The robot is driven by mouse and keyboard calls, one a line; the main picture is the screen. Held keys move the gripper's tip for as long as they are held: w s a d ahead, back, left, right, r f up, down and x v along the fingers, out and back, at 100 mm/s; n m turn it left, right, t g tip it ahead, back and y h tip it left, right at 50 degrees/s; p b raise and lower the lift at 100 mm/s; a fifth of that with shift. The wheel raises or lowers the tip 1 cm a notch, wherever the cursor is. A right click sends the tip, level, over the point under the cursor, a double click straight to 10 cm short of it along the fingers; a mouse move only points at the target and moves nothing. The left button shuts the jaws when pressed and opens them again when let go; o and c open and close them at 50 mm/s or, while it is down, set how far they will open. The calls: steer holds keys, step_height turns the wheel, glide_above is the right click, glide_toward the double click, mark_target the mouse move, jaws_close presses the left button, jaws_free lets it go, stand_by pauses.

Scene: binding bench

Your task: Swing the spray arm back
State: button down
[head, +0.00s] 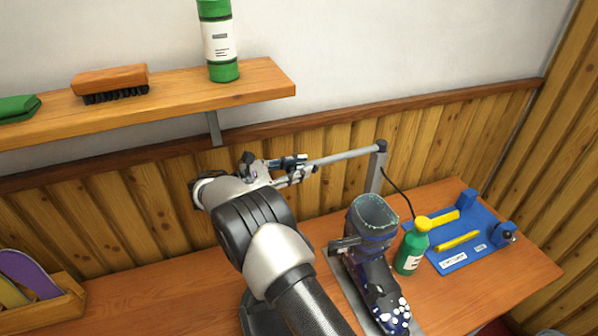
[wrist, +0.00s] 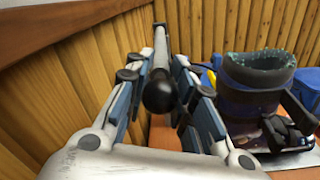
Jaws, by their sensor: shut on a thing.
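The spray arm (head: 345,156) is a grey bar reaching left from the top of a grey post (head: 375,180) behind the bench. My gripper (head: 299,168) is shut on the bar near its free left end, above the back of the bench. In the wrist view my gripper (wrist: 160,75) has one finger on each side of the spray arm (wrist: 160,45). The black ball end (wrist: 160,93) of the bar points toward the wrist camera, between the fingers. The part of the bar between the finger pads is partly hidden.
A dark boot (head: 375,220) stands on the bench right of my arm. A wooden shelf (head: 180,98) with a brush (head: 110,80) hangs above.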

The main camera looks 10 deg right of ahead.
steer(key=shift+r, duration=0.1)
steer(key=c, duration=1.3)
jaws_free()
steer(key=v, duration=1.2)
steer(key=shift+s, duration=0.1)
